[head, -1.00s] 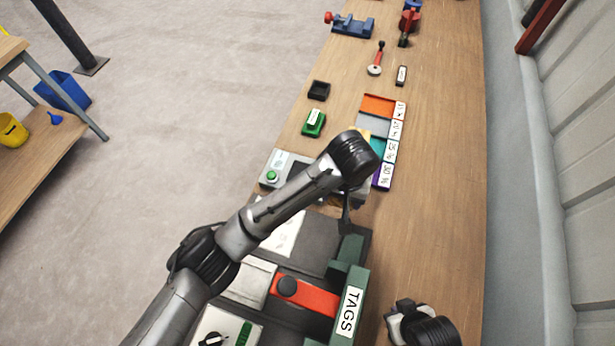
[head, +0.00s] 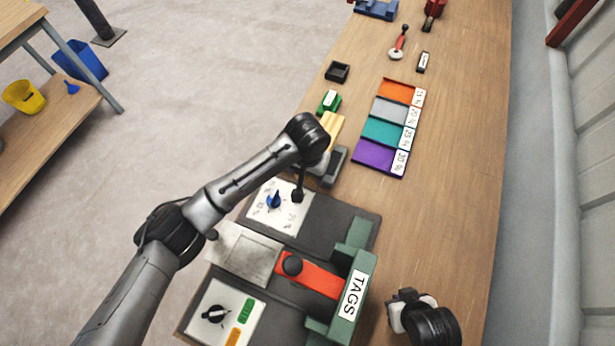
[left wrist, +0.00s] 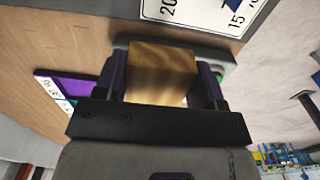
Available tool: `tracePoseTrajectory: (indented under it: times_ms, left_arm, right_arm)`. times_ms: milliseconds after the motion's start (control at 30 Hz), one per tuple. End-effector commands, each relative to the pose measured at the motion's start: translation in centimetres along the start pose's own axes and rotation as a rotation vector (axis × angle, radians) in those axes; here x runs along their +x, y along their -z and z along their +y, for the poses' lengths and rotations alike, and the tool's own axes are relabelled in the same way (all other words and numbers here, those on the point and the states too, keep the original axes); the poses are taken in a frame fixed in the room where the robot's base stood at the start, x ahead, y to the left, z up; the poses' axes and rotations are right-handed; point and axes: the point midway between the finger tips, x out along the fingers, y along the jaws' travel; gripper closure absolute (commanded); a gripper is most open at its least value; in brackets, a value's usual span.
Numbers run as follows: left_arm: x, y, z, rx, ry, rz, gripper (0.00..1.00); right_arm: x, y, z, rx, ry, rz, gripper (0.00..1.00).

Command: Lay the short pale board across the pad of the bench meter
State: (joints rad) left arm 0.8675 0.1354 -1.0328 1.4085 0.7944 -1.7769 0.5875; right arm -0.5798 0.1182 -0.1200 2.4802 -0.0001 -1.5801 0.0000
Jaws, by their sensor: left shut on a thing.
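The short pale board (head: 334,122) shows beyond my left wrist in the head view, over or close to the bench meter (head: 336,166). My left wrist hides part of both. In the left wrist view, my left gripper (left wrist: 162,64) is shut on the board (left wrist: 161,76), one dark finger on each side. The grey meter body (left wrist: 214,53) lies behind the board there, with a bit of its green button showing. The board covers the pad, and I cannot tell whether they touch. My right gripper (head: 408,306) is low at the right; its fingers are unclear.
A rack of orange, grey, teal and purple trays (head: 383,130) lies right of the meter. A green block (head: 328,101) and a black tray (head: 337,72) lie beyond it. A blue-knobbed dial panel (head: 275,207) and the green TAGS fixture (head: 352,290) are nearer. The bench right of the trays is clear.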

Motion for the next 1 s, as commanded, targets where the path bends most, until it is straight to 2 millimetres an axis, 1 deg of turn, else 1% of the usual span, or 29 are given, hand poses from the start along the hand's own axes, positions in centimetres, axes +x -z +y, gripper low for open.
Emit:
tracePoseTrajectory:
  times_ms: [200,300,700,733,900,1000]
  left_arm:
    - [2.6,-0.1,0.0,-0.001,0.002,-0.002,0.66]
    - [3.6,-0.1,0.0,-0.002,0.002,-0.001,0.66]
    - [3.9,-0.1,0.0,-0.001,0.001,-0.001,0.66]
    - [4.0,-0.1,0.0,-0.001,0.001,-0.002,0.35]
    - [4.0,-0.1,0.0,-0.001,0.001,-0.001,0.18]
    - [4.0,-0.1,0.0,-0.001,0.001,-0.001,0.11]
  right_arm:
    - [0.5,-0.2,0.0,0.0,0.0,0.0,1.0]
    - [0.6,-0.2,0.0,0.0,0.0,0.0,1.0]
    - [0.4,-0.2,0.1,-0.003,-0.003,-0.001,1.0]
    - [0.5,-0.2,0.1,-0.003,-0.003,-0.001,1.0]
    - [0.5,-0.2,0.1,-0.003,-0.003,-0.001,1.0]
    - [0.5,-0.2,0.1,-0.003,-0.003,-0.001,1.0]
